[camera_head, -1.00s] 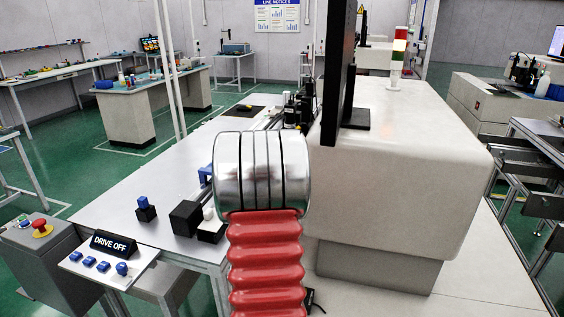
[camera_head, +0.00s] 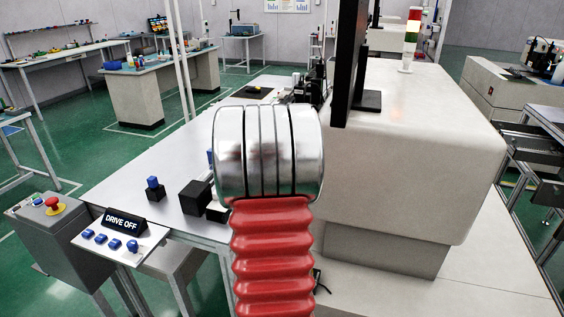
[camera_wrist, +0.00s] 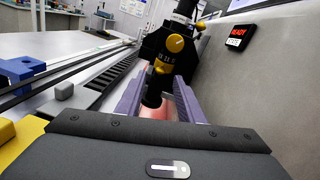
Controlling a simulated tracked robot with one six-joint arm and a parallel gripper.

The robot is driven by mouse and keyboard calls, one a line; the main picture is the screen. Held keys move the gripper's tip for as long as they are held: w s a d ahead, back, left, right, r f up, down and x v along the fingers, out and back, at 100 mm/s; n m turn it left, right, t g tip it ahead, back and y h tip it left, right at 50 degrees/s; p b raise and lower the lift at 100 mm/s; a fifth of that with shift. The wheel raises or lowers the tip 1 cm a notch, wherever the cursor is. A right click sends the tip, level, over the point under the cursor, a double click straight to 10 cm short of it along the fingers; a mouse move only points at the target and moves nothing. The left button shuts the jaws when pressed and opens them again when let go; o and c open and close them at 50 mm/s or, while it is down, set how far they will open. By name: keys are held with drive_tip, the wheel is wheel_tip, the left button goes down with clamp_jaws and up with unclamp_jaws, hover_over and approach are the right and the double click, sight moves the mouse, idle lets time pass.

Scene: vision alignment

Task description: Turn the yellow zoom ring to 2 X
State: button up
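In the wrist view a black optical unit stands ahead of my gripper (camera_wrist: 160,88), with a dark plate and a downward black barrel (camera_wrist: 152,92). A round yellow knob (camera_wrist: 176,43) with a mark on its face sits on it. Below it is a smaller yellow ring-like part (camera_wrist: 163,67) with small pale marks above it, too small to read. I cannot tell for sure which yellow part is the zoom ring. My two purple-grey fingers are apart, one on each side of the barrel in the picture. Contact is not visible. In the head view my arm hides the gripper.
In the wrist view a pale machine wall with a red-lit READY display (camera_wrist: 238,37) stands close on the right. A rail and a blue block (camera_wrist: 22,68) lie left. In the head view a DRIVE OFF panel (camera_head: 123,220) and red button (camera_head: 53,204) stand at front left.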

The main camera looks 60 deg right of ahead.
drive_tip(key=v, duration=0.9)
drive_tip(key=shift+a, duration=0.15)
drive_tip(key=w+m+g, duration=0.2)
drive_tip(key=m, duration=0.1)
drive_tip(key=w+m+g, duration=0.1)
drive_tip(key=m+g, duration=0.1)
drive_tip(key=w+m+g, duration=0.2)
drive_tip(key=m, duration=0.1)
drive_tip(key=shift+w+d+m+g, duration=0.3)
drive_tip(key=shift+w, duration=0.05)
drive_tip(key=s+d, duration=0.2)
drive_tip(key=d, duration=1.1)
drive_tip(key=shift+d, duration=0.35)
